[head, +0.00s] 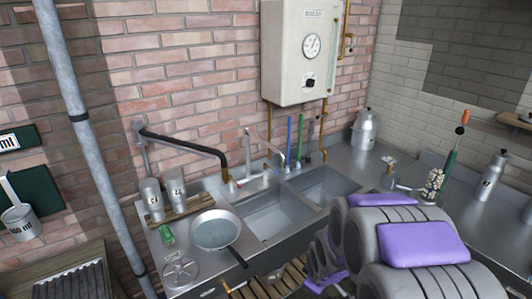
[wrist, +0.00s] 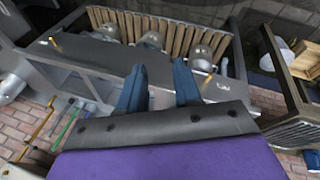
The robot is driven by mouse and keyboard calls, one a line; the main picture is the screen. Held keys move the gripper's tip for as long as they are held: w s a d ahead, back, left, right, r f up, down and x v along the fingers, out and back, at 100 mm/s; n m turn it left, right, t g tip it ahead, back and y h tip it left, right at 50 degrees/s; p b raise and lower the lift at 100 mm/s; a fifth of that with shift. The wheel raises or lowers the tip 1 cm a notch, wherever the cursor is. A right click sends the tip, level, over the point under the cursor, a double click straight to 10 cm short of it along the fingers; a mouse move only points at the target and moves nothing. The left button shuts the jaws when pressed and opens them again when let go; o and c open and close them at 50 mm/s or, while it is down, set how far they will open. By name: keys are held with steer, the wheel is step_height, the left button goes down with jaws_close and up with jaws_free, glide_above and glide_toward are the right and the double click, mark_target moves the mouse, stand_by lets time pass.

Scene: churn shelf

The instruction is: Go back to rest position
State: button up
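My gripper (wrist: 159,82) shows in the wrist view as two blue fingers held apart. I see nothing gripped between them. Beyond the fingers is a slatted wooden shelf (wrist: 178,32) with several metal vessels (wrist: 200,57) by it. In the head view my purple and grey arm fills the lower right and my gripper cannot be made out there.
A steel double sink (head: 277,218) runs along the brick wall, with a pan (head: 214,231) on its left drainboard. A white boiler (head: 303,50) hangs above. A metal churn (head: 365,128) and a bottle (head: 492,176) stand on the right counter. A grey pipe (head: 88,145) rises at left.

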steer(key=s+r+m+g, duration=0.3)
steer(key=s+r+m, duration=0.2)
steer(key=s, duration=1.1)
steer(key=s+r+m+g+b, duration=0.1)
steer(key=s+r+m+g, duration=0.2)
steer(key=s, duration=1.3)
step_height(320, 180, up, 6)
steer(key=shift+f+m, duration=0.1)
steer(key=shift+m, duration=1)
